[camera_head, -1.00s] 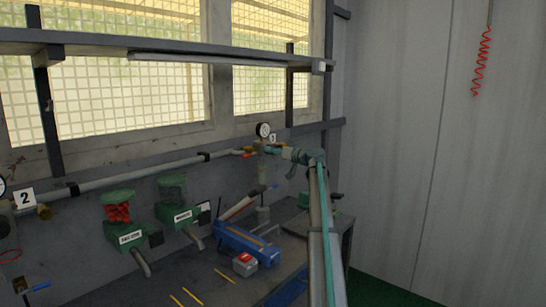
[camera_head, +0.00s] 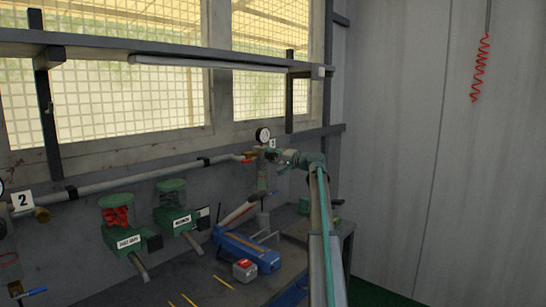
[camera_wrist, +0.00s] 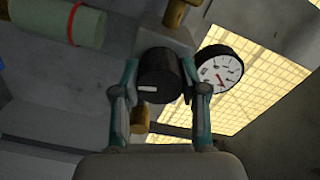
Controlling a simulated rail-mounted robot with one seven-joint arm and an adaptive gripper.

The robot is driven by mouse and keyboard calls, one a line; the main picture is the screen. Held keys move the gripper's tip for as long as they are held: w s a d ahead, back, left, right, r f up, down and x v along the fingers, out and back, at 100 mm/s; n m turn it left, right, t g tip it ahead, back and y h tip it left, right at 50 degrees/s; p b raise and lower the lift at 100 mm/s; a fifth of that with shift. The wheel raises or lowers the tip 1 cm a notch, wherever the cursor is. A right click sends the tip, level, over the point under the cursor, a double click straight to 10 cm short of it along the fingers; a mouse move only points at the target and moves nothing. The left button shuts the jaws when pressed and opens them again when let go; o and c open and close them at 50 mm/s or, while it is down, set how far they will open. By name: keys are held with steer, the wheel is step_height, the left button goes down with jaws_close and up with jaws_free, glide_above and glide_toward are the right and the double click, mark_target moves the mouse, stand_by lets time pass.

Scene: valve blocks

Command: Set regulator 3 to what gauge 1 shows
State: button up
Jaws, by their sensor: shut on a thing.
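Regulator 3's black knob (camera_wrist: 158,76) with a white mark sits between the fingers of my gripper (camera_wrist: 160,90) in the wrist view. The gripper is shut on it. The white-faced gauge (camera_wrist: 219,70) beside it has a red needle; its figures are too small to read. In the head view my gripper (camera_head: 277,155) is at the regulator on the wall pipe, below gauge 3 (camera_head: 263,135) and by the number 3 plate (camera_head: 272,143). The knob is hidden there by my gripper. Gauge 1 is in neither view.
A pipe (camera_head: 130,179) runs along the wall to a number 2 plate (camera_head: 22,201). Below are two green dispensers (camera_head: 123,237), (camera_head: 178,220), a blue tool (camera_head: 246,250) and a red-topped box (camera_head: 244,270) on the bench. A shelf (camera_head: 150,45) hangs above.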

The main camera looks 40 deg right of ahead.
steer(key=m+p, duration=0.2)
steer(key=m, duration=0.3)
steer(key=shift+r+m, duration=0.1)
steer(key=shift+m, duration=0.2)
steer(key=m+p, duration=0.3)
steer(key=m, duration=0.2)
steer(key=shift+m, duration=0.3)
steer(key=o, duration=1.1)
steer(key=shift+o, duration=0.2)
steer(key=v, duration=1.2)
steer(key=shift+s, duration=0.1)
